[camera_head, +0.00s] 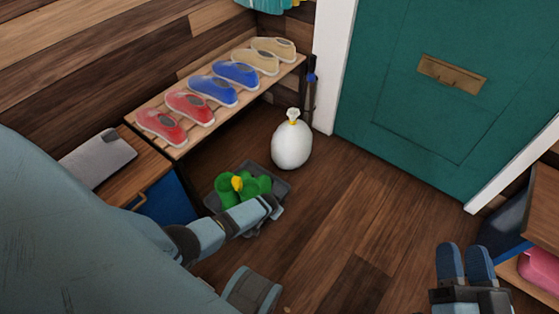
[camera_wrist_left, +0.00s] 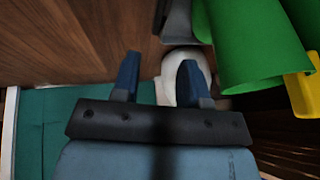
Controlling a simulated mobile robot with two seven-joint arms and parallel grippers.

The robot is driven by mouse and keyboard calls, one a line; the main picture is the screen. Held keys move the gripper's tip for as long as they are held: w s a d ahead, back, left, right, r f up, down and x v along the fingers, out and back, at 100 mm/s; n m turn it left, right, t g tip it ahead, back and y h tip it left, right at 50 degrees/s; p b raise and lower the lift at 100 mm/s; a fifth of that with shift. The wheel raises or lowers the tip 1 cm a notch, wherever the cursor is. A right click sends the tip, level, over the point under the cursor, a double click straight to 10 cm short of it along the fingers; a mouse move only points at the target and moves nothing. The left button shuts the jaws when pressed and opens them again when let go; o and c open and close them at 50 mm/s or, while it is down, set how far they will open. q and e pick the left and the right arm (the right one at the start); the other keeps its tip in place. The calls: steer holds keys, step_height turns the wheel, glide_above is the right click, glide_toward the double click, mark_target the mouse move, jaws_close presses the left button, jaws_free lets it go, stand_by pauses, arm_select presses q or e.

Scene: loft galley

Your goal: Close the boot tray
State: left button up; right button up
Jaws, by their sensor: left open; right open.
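The boot tray (camera_head: 282,184) is a dark grey, shallow tray on the wood floor, with green boots (camera_head: 228,190) and a yellow piece (camera_head: 237,183) on it. My left arm reaches over its front side and hides part of it. My left gripper (camera_head: 274,206) is at the tray's right front edge in the head view. In the left wrist view, its blue fingers (camera_wrist_left: 158,78) are apart with nothing between them, beside a green boot (camera_wrist_left: 250,45) and a grey tray edge (camera_wrist_left: 178,20). I cannot tell whether they touch the tray. My right gripper (camera_head: 465,250) is open and empty at the lower right.
A tied white bag (camera_head: 291,146) stands behind the tray. A slatted rack (camera_head: 180,142) with several shoes and a blue-fronted cabinet (camera_head: 167,198) stand to the left. A teal door (camera_head: 410,110) is at the back right. The floor (camera_head: 350,215) between my grippers is clear.

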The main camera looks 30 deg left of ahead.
arm_select(q)
steer(key=b+x, duration=0.9)
steer(key=x, duration=0.2)
steer(key=shift+f+b, duration=0.2)
steer(key=shift+b, duration=0.1)
steer(key=shift+w+f+b, duration=0.25)
steer(key=shift+f+b, duration=0.2)
steer(key=shift+b, duration=0.1)
steer(key=shift+w+f, duration=0.1)
arm_select(e)
steer(key=w+d+f+n+g+y, duration=0.1)
steer(key=w+f+n, duration=0.2)
steer(key=f+n, duration=0.2)
steer(key=shift+d+f, duration=0.2)
steer(key=shift+f, duration=0.75)
arm_select(q)
steer(key=shift+c, duration=0.4)
jaws_close()
